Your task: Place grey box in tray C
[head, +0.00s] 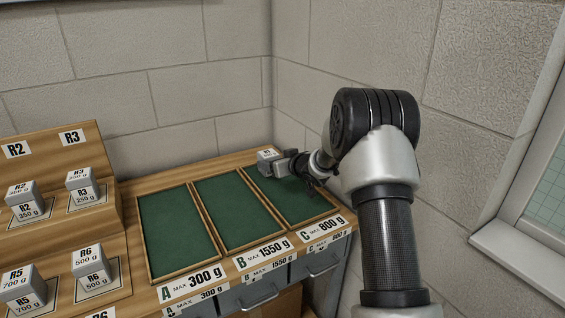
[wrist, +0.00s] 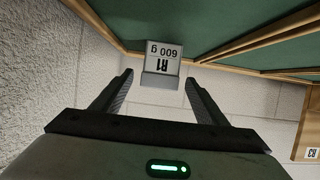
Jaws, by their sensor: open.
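The grey box (head: 266,161), labelled R1 600 g, is at the far end of tray C (head: 318,217), near its back-left corner. In the wrist view the grey box (wrist: 162,58) appears upside down against the tray's green floor. My gripper (head: 284,163) is low over the far part of tray C, just right of the box. Its two fingers are spread, with the box between and slightly beyond their tips, and a gap shows on each side. Part of tray C is hidden behind my arm.
Tray A (head: 177,235) and tray B (head: 237,214) are empty, left of tray C. A stepped wooden stand (head: 60,150) at the left holds several labelled grey boxes. Block walls close off the back and right of the bench. Drawers (head: 258,291) are below.

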